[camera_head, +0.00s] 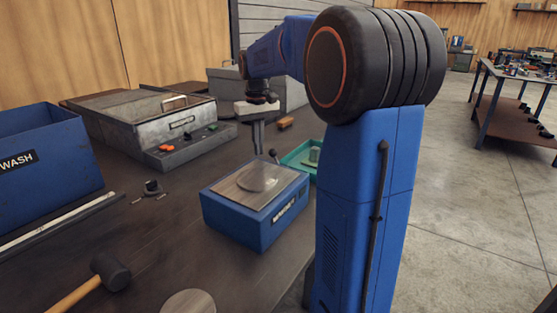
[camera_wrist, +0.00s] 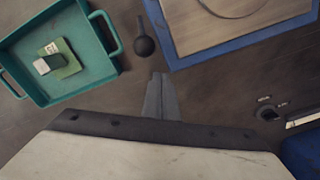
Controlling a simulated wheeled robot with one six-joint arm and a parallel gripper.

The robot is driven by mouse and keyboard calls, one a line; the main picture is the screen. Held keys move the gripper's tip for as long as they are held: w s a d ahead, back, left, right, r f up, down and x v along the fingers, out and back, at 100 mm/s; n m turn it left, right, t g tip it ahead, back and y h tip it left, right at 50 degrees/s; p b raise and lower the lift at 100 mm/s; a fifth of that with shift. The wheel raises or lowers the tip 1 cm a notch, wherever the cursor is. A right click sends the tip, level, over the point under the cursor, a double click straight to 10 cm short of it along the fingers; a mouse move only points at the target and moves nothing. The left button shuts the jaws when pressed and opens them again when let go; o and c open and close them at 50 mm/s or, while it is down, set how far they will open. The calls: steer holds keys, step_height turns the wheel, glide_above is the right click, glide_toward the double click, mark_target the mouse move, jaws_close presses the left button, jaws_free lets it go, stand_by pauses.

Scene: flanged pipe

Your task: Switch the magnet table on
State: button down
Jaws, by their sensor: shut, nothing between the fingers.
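The magnet table (camera_head: 255,222) is a blue box with a lettered front and a brownish-grey top plate. A round flat disc (camera_head: 258,178) lies on its top. In the wrist view the blue edge of the magnet table (camera_wrist: 235,48) is at the upper right. A dark lever with a ball knob (camera_head: 274,155) stands at its back edge; the lever knob also shows in the wrist view (camera_wrist: 146,46). My gripper (camera_head: 259,150) is shut and empty, pointing down behind the table, close to the lever. In the wrist view its fingertips (camera_wrist: 160,78) are just below the knob, seemingly apart from it.
A teal tray (camera_head: 293,156) with a small block sits behind the magnet table. A grey metal case (camera_head: 150,115), blue WASH bin (camera_head: 50,150), mallet (camera_head: 108,272) and small black part (camera_head: 152,187) lie to the left.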

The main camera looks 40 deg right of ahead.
steer(key=shift+s, duration=0.1)
steer(key=shift+s+d, duration=1.9)
steer(key=shift+s, duration=3.2)
step_height(320, 180, up, 9)
steer(key=w, duration=0.2)
steer(key=shift+a, duration=0.35)
